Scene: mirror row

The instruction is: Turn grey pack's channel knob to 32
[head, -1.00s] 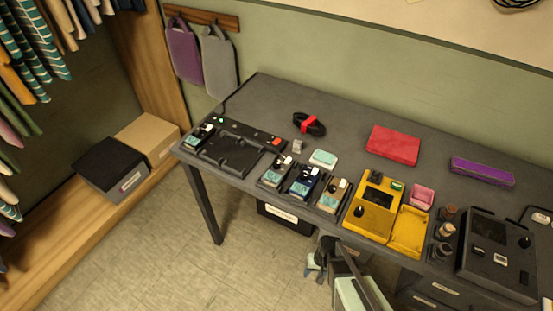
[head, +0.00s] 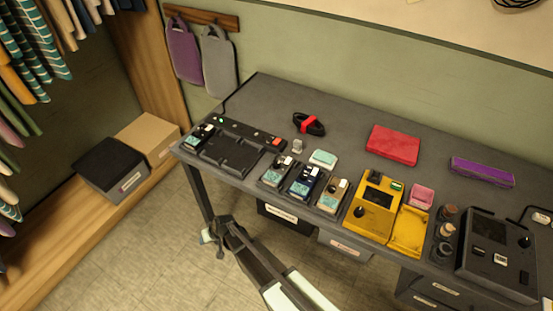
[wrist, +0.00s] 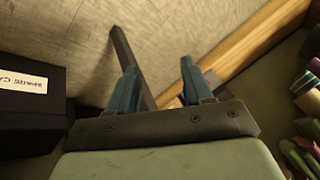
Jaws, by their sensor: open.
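Several small packs with teal faces lie along the front of the dark table. A dark grey one (head: 276,172) lies left of a navy one (head: 303,184), with a tan-brown one (head: 331,198) to the right. Another dark pack (head: 197,138) sits at the left end of the black charging tray. I cannot tell for sure which is the grey pack, and the knobs' numbers are too small to read. My gripper (head: 214,232) is open and empty, below and in front of the table's left part. Its blue fingers also show in the wrist view (wrist: 160,85), with no pack there.
The black tray (head: 235,152) has an empty bay. A yellow device (head: 374,204) and a black device (head: 491,257) stand right. A table leg (head: 197,193) is close to my gripper. Labelled bins (head: 283,216) hang under the table. The floor at front left is clear.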

